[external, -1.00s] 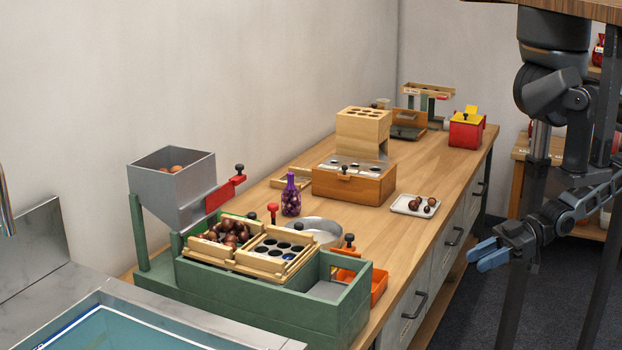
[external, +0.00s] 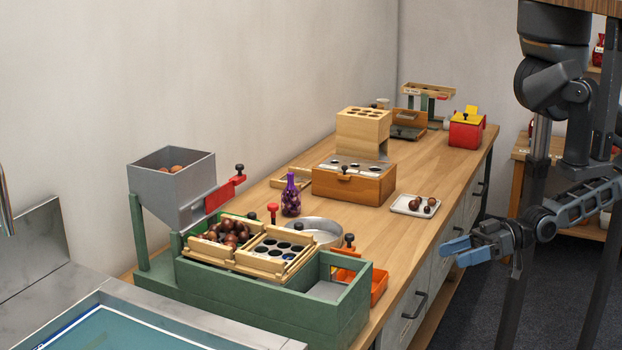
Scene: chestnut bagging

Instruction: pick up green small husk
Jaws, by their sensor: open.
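I cannot make out a green small husk in the external view. Several brown chestnuts (external: 226,233) lie in the wooden tray at the left of the green box, and a few more brown ones (external: 423,203) lie on a small white plate (external: 398,207). My gripper (external: 456,252) has blue fingers and is open and empty. It hangs in front of the workbench's front edge, to the right of the green box and below the white plate in the picture, apart from everything.
A green box (external: 270,306) with a holed wooden tray stands at the near end of the wooden workbench (external: 415,240). A grey hopper (external: 170,180), a purple bottle (external: 291,198), an orange bin (external: 379,284) and a wooden box (external: 380,184) stand nearby. The bench around the white plate is clear.

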